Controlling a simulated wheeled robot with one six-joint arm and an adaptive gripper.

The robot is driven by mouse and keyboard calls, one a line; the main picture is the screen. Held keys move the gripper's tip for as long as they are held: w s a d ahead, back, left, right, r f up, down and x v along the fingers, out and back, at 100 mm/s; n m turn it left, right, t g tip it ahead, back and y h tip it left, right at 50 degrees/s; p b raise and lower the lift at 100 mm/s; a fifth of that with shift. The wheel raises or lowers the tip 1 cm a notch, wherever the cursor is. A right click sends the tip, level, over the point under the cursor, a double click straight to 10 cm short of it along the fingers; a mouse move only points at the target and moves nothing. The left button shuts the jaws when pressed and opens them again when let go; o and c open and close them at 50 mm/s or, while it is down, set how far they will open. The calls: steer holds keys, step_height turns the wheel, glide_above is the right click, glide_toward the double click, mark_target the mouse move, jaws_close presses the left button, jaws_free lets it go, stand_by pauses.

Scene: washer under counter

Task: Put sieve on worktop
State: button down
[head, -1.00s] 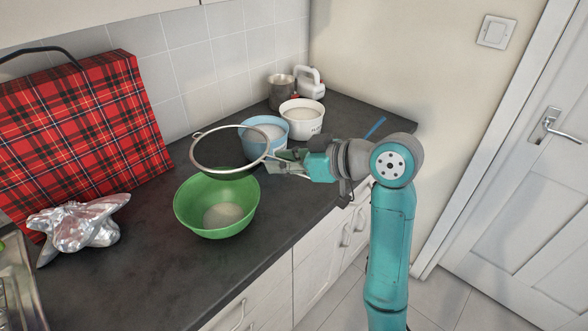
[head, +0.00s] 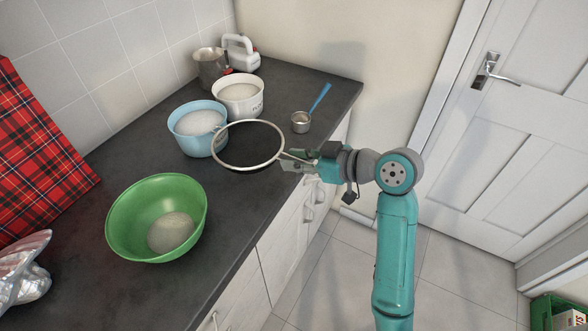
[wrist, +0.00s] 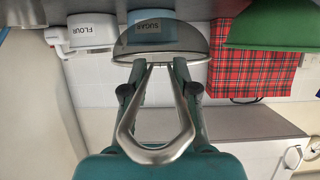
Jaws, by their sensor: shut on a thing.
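The sieve (head: 248,167) is a round dark mesh bowl with a pale metal rim. My gripper (head: 290,160) is shut on its handle at the right side of the rim. In the head view the sieve shows over the dark worktop (head: 235,215), in front of the blue bowl and right of the green bowl; whether it touches the worktop I cannot tell. The wrist view, upside down, shows the sieve's mesh (wrist: 160,38) and its looped handle (wrist: 124,130) between my gripper's fingers (wrist: 155,88).
The green bowl (head: 130,220) holds pale powder. The blue sugar bowl (head: 185,128), white flour bowl (head: 240,108), metal jug (head: 209,70), white mixer (head: 241,52) and blue-handled measuring cup (head: 301,124) stand behind. Worktop is bare between the green bowl and the front edge.

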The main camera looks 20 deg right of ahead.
steer(key=shift+a+f, duration=0.1)
steer(key=shift+f, duration=2.05)
steer(key=c, duration=0.9)
jaws_free()
steer(key=v, duration=1.2)
